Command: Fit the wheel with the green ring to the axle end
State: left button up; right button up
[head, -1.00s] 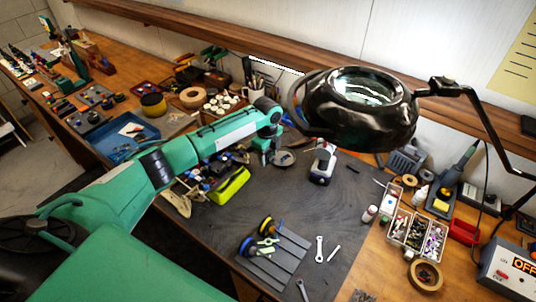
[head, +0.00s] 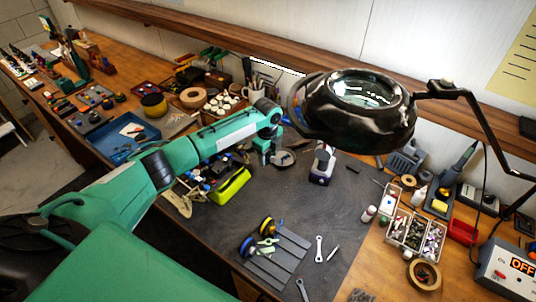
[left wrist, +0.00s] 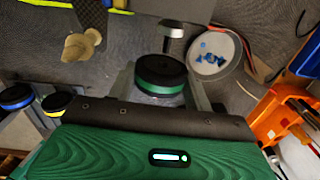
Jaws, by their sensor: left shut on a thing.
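My left gripper (head: 268,160) is over the dark mat, behind the yellow-green car body (head: 231,185). In the left wrist view, the black wheel with the green ring (left wrist: 161,76) sits between the fingers, which are shut on it. I cannot make out the axle end in either view. The wheels with the blue ring (head: 247,246) and yellow ring (head: 266,227) are at the grey slotted rack (head: 285,262). My right gripper is not in view.
A round dish with blue bits (left wrist: 213,55) is close beside the held wheel. A magnifier lamp (head: 355,125) hangs over the mat's right. A white and dark object (head: 322,168) stands below it. Wrenches (head: 319,249) lie at the front; the middle of the mat is clear.

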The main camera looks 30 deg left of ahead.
pick_arm(q)
jog(key=shift+w+a, duration=0.15)
jog(key=shift+a, duration=0.6)
jog(key=shift+w+a, duration=0.15)
jog(key=shift+a, duration=0.6)
jog(key=o, duration=1.1)
jog(key=shift+c, duration=0.2)
jog(key=shift+r+b, duration=0.3)
jog(key=shift+b, duration=0.05)
notch_tip(320, 180, up, 13)
jog(key=b, duration=0.4)
jog(key=shift+s, duration=0.25)
jog(key=shift+a+r, duration=0.1)
